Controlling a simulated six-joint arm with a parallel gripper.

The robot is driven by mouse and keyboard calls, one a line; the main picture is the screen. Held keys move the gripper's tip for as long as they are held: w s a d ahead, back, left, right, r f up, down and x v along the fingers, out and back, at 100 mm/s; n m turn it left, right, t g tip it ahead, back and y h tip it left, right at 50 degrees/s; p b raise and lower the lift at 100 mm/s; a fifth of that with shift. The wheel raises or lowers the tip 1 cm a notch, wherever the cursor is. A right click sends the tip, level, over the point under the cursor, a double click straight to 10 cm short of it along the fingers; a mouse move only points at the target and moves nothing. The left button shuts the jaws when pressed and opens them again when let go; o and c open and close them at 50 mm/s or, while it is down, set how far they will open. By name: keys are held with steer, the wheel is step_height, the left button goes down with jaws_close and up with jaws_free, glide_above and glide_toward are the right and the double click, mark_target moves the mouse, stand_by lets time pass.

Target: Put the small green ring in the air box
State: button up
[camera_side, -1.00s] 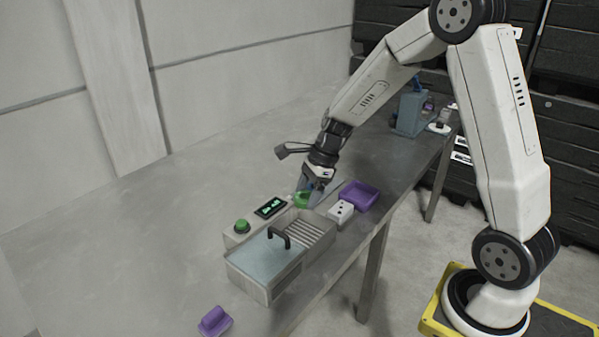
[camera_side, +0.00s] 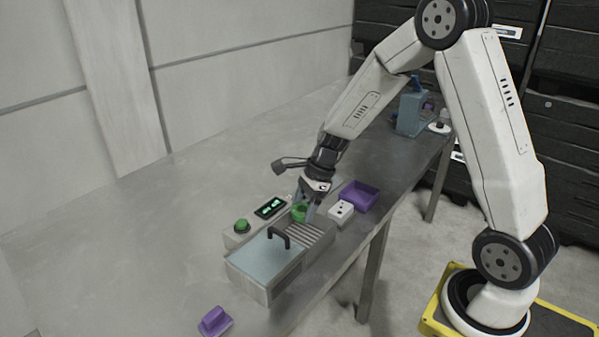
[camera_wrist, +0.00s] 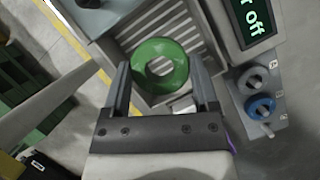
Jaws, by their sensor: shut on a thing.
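The small green ring (camera_side: 299,212) is held between the fingers of my gripper (camera_side: 306,208), which is shut on it. In the wrist view the ring (camera_wrist: 160,66) sits flat-faced between the two fingertips of my gripper (camera_wrist: 163,82). Behind it are the slats of the washer's open compartment (camera_wrist: 150,32). In the side view the ring is over the far end of this slatted compartment (camera_side: 309,233). I cannot tell its exact height above the slats. No label shows which part is the air box.
A clear lid with a black handle (camera_side: 279,237) covers the near part of the washer. A green button (camera_side: 242,226) and a display (camera_side: 270,207) stand beside it. A white block with holes (camera_side: 341,213) and a purple tray (camera_side: 358,196) lie beyond. A purple piece (camera_side: 214,321) lies nearest.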

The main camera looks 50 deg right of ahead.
mark_target(299, 240)
steer(key=shift+f, duration=1.6)
steer(key=shift+f, duration=2.2)
stand_by(1.2)
steer(key=o, duration=1.1)
steer(key=shift+r, duration=0.15)
steer(key=shift+r, duration=3.65)
